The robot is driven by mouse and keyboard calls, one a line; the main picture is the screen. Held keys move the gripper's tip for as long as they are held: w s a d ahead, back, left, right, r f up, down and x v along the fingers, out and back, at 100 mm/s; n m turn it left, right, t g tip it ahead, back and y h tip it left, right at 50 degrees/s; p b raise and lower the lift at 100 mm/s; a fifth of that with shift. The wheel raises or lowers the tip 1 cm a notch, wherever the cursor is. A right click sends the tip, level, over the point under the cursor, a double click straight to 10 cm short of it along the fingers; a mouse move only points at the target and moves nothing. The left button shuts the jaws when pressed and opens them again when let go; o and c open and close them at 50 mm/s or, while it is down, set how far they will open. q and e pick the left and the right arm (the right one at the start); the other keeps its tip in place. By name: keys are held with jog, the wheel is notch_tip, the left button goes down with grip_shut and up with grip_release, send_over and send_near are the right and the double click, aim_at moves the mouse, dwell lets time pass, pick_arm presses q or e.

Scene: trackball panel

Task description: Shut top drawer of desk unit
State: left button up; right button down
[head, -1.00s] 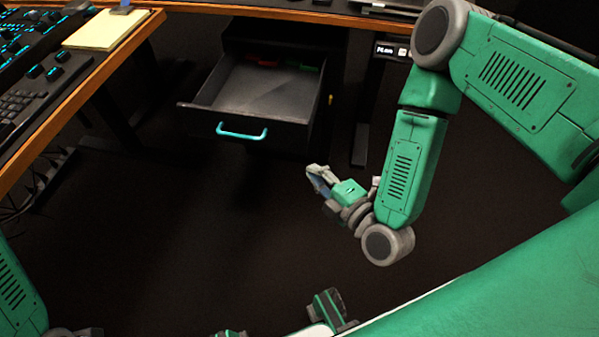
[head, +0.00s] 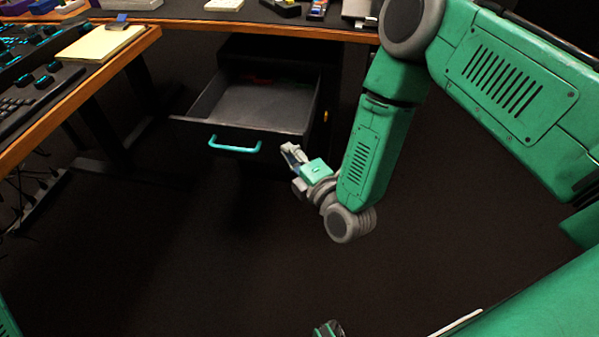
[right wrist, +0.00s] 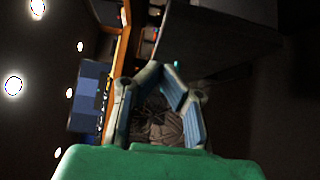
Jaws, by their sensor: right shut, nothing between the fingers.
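The desk unit (head: 343,85) is a dark cabinet under the desk. Its top drawer (head: 262,104) is pulled well out, with its grey inside showing. A cyan bar handle (head: 234,148) is on the drawer's dark front. My right gripper (head: 289,150) is shut and empty, just right of the handle and near the drawer front's right end, apart from the handle in the picture. Contact with the drawer cannot be told. In the right wrist view the gripper's fingers (right wrist: 162,72) meet at their tips, with a dark grey surface at upper right. My left gripper is out of view.
The wooden-edged desk top (head: 290,29) runs above the unit and bends down the left side. A yellow notepad (head: 101,43) and keyboards (head: 35,90) lie on it. Dark red items lie at the drawer's back. The floor (head: 190,250) in front is clear.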

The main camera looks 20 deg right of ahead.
aim_at(286, 135)
jog(key=shift+w+d+f+b, duration=0.1)
jog(key=shift+w+d+b, duration=0.3)
jog(key=shift+w+d, duration=0.7)
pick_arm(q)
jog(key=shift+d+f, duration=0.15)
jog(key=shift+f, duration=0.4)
pick_arm(e)
jog(key=shift+w, duration=0.1)
jog(key=shift+a, duration=0.15)
